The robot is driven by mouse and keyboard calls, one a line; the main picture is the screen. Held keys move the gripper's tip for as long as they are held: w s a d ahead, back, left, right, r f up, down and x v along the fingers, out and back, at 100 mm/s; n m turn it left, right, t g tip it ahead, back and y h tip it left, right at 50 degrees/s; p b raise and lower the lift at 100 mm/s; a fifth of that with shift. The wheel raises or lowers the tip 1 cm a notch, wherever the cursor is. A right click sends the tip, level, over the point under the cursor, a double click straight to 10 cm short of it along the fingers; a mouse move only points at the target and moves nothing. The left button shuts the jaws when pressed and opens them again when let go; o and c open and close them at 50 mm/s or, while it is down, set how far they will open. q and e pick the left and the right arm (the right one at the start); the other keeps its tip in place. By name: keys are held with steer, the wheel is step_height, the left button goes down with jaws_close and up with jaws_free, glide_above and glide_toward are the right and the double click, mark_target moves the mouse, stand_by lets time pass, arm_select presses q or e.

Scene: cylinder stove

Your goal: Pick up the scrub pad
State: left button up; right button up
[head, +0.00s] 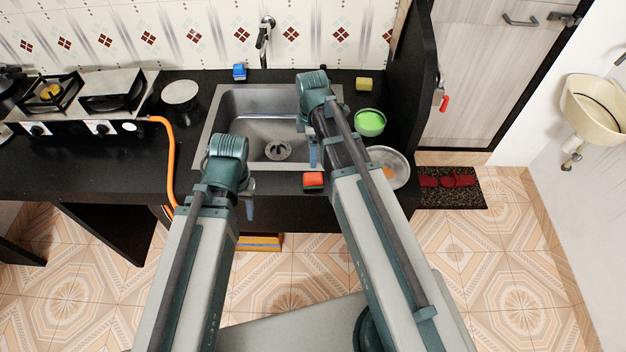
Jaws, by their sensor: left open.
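Several small blocks lie on the black counter, and I cannot tell for sure which is the scrub pad. A red-orange block (314,180) with a darker edge lies at the front of the sink. A yellow block (364,84) lies behind the green bowl, and a blue one (239,71) lies behind the sink. My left gripper (249,208) is open at the counter's front edge, left of the red-orange block and apart from it, partly hidden by its arm. My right gripper (313,152) is mostly hidden behind its arm, over the sink's right side; its jaws are unclear.
The steel sink (212,125) is between my arms, with a tap (265,35) behind it. A green bowl (369,123) and a metal plate (402,168) are at right. A stove (80,122) with an orange hose (170,165) is at left.

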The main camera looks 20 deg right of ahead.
mark_target(313, 177)
step_height(313, 177, down, 8)
steer(key=b, duration=0.8)
steer(key=shift+f, duration=0.2)
steer(key=shift+r, duration=0.1)
steer(key=shift+s, duration=0.1)
steer(key=f+b, duration=0.5)
steer(key=shift+s+f, duration=0.2)
steer(key=shift+s, duration=0.1)
steer(key=shift+r, duration=0.1)
steer(key=c, duration=1.4)
steer(key=shift+c, duration=0.2)
